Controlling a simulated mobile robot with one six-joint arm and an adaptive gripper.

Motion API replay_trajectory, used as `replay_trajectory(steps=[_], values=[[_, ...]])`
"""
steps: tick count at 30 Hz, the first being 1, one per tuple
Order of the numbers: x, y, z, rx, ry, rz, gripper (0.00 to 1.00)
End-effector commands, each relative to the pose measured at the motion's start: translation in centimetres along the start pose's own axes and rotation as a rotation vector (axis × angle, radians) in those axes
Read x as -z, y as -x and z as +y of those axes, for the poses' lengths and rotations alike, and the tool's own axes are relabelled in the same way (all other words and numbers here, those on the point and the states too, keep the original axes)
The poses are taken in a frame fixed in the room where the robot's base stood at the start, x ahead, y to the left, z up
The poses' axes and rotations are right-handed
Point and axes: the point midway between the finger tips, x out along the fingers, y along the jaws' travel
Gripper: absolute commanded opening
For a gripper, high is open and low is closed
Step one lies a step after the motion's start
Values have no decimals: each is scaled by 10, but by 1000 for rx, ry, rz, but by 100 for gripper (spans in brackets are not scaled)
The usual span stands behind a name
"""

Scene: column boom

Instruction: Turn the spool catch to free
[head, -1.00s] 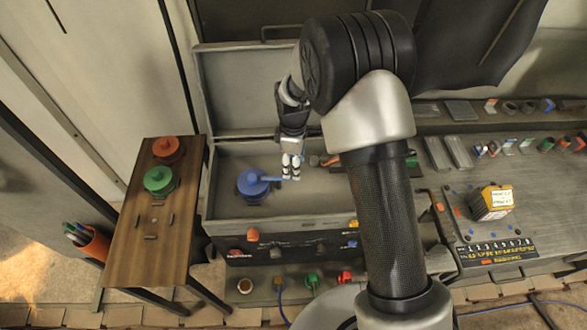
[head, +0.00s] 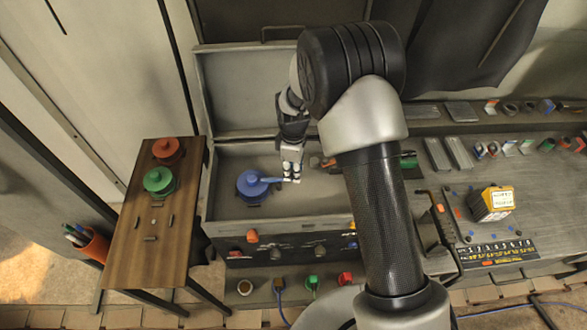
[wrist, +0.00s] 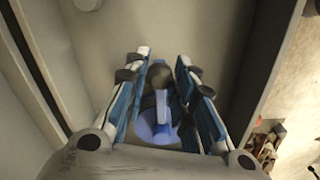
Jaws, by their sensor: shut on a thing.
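A blue spool (head: 250,184) sits in the left part of an open grey case. Its pale blue lever (head: 275,181), which looks like the catch, sticks out to the right. My gripper (head: 290,176) reaches down into the case at the lever's outer end and is shut on it. In the wrist view, the lever (wrist: 162,106) lies between the two blue-padded fingers, with a dark round knob (wrist: 160,75) beyond it. The fingers hide part of the lever, and no free or locked marking can be read.
A red spool (head: 166,148) and a green spool (head: 158,180) stand on a wooden side table (head: 133,245) at left. The case's front wall (head: 275,221) and raised lid (head: 240,95) bound the space. My arm covers the case's right part.

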Motion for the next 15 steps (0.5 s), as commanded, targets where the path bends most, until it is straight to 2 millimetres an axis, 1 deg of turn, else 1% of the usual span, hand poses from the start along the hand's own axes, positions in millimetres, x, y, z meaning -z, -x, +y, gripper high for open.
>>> replay_trajectory(steps=[1, 6, 15], values=[[0, 0, 0, 0, 0, 0, 12], [0, 0, 0, 0, 0, 0, 1], [0, 0, -2, 0, -32, 0, 0]])
